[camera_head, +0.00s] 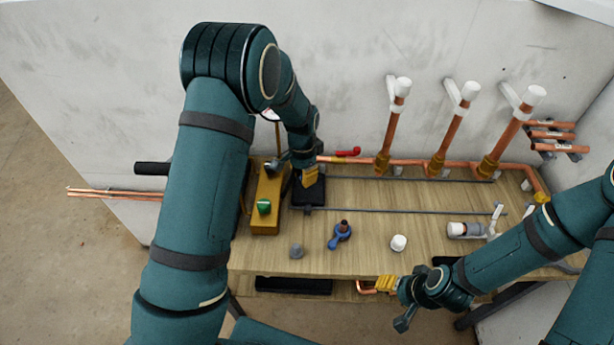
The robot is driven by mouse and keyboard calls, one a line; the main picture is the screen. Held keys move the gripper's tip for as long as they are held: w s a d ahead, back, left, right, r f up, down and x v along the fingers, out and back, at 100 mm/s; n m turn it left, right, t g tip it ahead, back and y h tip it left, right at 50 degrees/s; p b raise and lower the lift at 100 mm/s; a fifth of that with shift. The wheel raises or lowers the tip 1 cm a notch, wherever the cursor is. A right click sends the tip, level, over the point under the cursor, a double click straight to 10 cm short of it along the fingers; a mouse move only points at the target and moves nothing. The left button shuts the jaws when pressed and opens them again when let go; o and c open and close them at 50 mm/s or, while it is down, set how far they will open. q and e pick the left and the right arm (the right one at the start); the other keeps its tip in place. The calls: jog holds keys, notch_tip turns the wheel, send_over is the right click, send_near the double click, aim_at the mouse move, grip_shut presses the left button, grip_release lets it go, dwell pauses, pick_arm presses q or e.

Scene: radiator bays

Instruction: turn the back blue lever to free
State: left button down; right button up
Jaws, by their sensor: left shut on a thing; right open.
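A long brass-coloured block (258,222) stands at the left end of the wooden bench, with a green lever (264,207) on its front part. My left gripper (291,171) reaches down from above to the back end of this block. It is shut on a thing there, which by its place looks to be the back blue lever. The lever is almost wholly hidden by the gripper, so I cannot tell its angle. My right gripper (394,300) is open and empty, low in front of the bench's front edge.
The bench (370,255) holds a blue-handled part (340,235), a grey cap (296,251), a white cap (398,243) and a white-grey valve (466,230). Copper pipes with white tops (397,110) stand along the wall. A red lever (348,153) lies near my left gripper.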

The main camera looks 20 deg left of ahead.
pick_arm(q)
jog(key=shift+s+a+f+m+b, duration=0.1)
jog(key=shift+a+m+b, duration=0.1)
jog(key=shift+a+m, duration=0.5)
jog(key=shift+w+a+m+b, duration=0.1)
jog(key=shift+a+m+b, duration=0.2)
jog(key=shift+m, duration=0.8)
jog(key=shift+s+a+f+m+b, duration=0.15)
jog(key=shift+a+m, duration=0.35)
jog(key=shift+m, duration=0.4)
jog(key=shift+a+r, duration=0.1)
jog(key=c, duration=0.8)
grip_release()
jog(key=shift+r, duration=0.1)
notch_tip(320, 180, up, 12)
jog(key=shift+w, duration=0.35)
